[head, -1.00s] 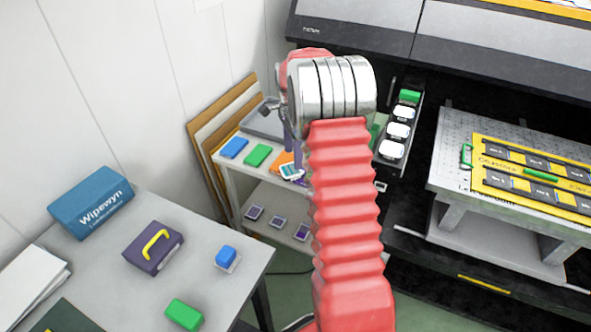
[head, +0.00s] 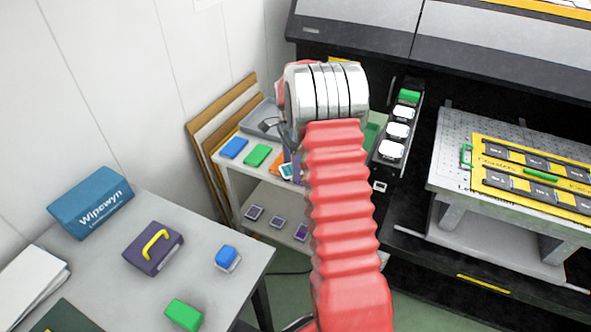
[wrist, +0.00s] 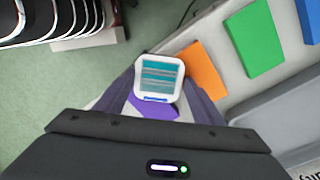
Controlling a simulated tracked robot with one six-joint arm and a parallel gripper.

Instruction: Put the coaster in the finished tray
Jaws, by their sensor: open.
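A coaster with a white rim and teal stripes (wrist: 159,74) lies between the two purple fingers of my gripper (wrist: 160,80) in the wrist view. The fingers are open, one on each side of it; I cannot tell whether they touch it. A purple square (wrist: 152,109) shows just below the coaster, and an orange square (wrist: 203,70) is beside it. In the head view the coaster (head: 286,171) is at the shelf's front edge, partly hidden by my arm. A grey tray (head: 256,128) sits at the back of the shelf; its lettering (wrist: 308,168) is only partly visible.
Green (head: 257,155) and blue (head: 234,148) squares lie on the shelf top. A rack of white coasters (head: 392,150) stands to the right. A table with a Wipewyn box (head: 92,201) is at left, a printer bed with a yellow jig (head: 482,142) at right.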

